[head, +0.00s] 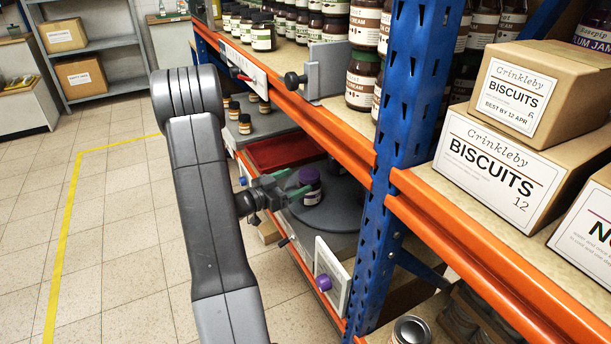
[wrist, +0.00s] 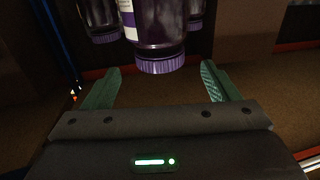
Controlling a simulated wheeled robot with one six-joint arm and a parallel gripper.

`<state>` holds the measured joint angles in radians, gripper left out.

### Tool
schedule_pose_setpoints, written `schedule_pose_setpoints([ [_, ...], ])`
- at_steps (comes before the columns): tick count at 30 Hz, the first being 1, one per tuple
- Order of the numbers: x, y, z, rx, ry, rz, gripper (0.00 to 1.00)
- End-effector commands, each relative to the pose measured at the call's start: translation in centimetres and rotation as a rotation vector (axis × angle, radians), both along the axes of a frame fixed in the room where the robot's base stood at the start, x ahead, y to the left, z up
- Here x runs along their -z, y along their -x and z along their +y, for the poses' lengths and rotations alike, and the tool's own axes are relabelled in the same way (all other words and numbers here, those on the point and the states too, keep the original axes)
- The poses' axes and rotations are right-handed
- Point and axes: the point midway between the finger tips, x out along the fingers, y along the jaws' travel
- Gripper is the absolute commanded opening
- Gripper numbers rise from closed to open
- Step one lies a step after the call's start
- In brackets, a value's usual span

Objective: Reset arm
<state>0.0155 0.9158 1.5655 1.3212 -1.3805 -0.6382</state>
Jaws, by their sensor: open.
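My gripper (head: 296,181) reaches into the lower shelf bay in the head view, its green fingers spread apart. A jar with a purple lid (head: 309,176) stands upright on a dark round turntable (head: 340,212), right at the fingertips. In the wrist view my gripper (wrist: 161,68) is open, and a purple-lidded jar (wrist: 160,40) appears upside down just beyond and between the fingertips. I cannot tell whether either finger touches it. Nothing is held. My arm extends up from the bottom of the head view and bends over at the top.
A blue upright (head: 412,110) and an orange shelf beam (head: 310,118) stand close to my gripper. A red tray (head: 285,150) lies behind it. Biscuit boxes (head: 490,165) fill the right shelf. Floor at left is clear.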

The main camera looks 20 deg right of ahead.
Motion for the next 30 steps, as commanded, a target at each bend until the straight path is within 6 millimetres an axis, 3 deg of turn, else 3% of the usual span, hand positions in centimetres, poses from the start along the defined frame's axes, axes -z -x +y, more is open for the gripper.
schedule_pose_setpoints([
  [6,-0.2,1.3,4.7,-0.004,0.0,0.0,0.81],
  [12,-0.1,2.1,7.0,0.0,0.001,-0.001,0.81],
  [25,0.0,2.3,7.4,0.0,0.0,-0.002,0.82],
  [30,-0.4,2.3,6.0,-0.064,-0.011,-0.015,0.82],
])
